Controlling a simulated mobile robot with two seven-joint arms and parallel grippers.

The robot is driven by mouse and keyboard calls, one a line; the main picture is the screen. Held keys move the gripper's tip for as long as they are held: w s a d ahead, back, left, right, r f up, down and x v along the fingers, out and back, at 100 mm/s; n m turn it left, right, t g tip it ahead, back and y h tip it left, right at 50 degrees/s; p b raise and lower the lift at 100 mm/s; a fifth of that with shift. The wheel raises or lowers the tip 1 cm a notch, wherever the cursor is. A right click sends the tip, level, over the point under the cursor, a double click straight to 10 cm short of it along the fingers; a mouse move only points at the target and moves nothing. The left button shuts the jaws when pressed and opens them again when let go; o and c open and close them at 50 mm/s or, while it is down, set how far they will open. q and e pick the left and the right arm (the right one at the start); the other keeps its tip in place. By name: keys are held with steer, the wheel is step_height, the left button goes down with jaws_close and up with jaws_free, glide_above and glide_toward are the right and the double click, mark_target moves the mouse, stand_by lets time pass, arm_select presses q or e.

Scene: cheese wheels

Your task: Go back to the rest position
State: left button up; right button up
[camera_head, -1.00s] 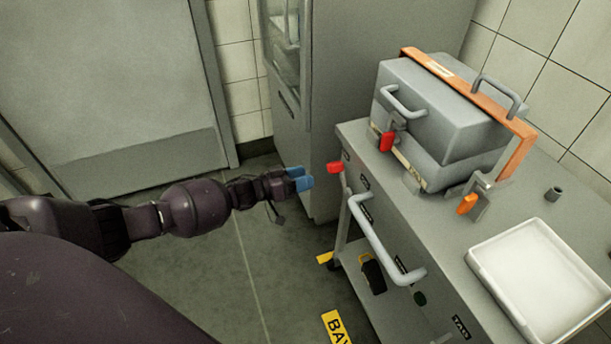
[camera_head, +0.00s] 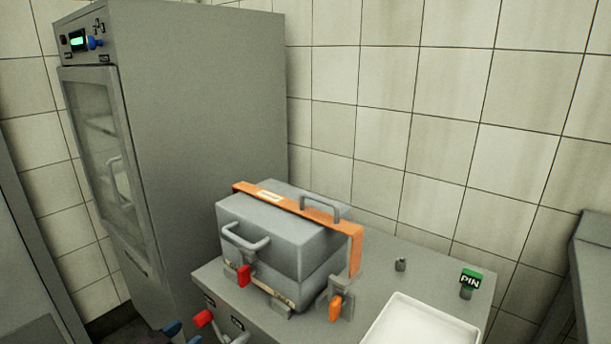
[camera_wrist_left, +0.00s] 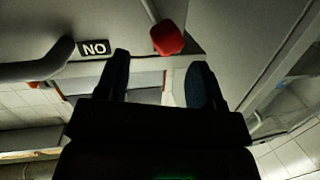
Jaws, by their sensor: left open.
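My left gripper (camera_head: 182,333) shows at the bottom edge of the head view, only its blue fingertips in sight. It is beside the front left corner of the grey cart (camera_head: 375,300), close to a red knob (camera_head: 203,318). In the left wrist view the two dark fingers (camera_wrist_left: 160,82) stand apart with nothing held between them. The red knob (camera_wrist_left: 168,38) appears there just beyond the fingertips; I cannot tell the exact gap. My right gripper is in neither view.
On the cart stand a grey case (camera_head: 280,236) with an orange strap (camera_head: 355,252), a white tray (camera_head: 415,322) and a green PIN tag (camera_head: 470,279). A tall grey cabinet (camera_head: 205,140) stands behind at left. A grey handle (camera_wrist_left: 38,68) and NO label (camera_wrist_left: 95,47) show in the wrist view.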

arm_select(q)
steer(key=s+d+r+y+p, duration=0.1)
steer(key=s+d+y, duration=0.1)
steer(key=s, duration=0.5)
steer(key=s+d+r+y+p, duration=0.2)
steer(key=s+d, duration=0.1)
steer(key=s, duration=0.4)
steer(key=s+a+n+g+y+p, duration=0.1)
steer(key=s+n+p, duration=0.1)
steer(key=s, duration=0.9)
steer(key=s+a+f+n+g+y+p, duration=0.1)
steer(key=s+n, duration=0.3)
steer(key=s, duration=0.8)
steer(key=shift+s+a+f+g+y+p, duration=0.2)
steer(key=shift+a+f+g+y+p, duration=0.15)
steer(key=shift+a+g+y, duration=0.4)
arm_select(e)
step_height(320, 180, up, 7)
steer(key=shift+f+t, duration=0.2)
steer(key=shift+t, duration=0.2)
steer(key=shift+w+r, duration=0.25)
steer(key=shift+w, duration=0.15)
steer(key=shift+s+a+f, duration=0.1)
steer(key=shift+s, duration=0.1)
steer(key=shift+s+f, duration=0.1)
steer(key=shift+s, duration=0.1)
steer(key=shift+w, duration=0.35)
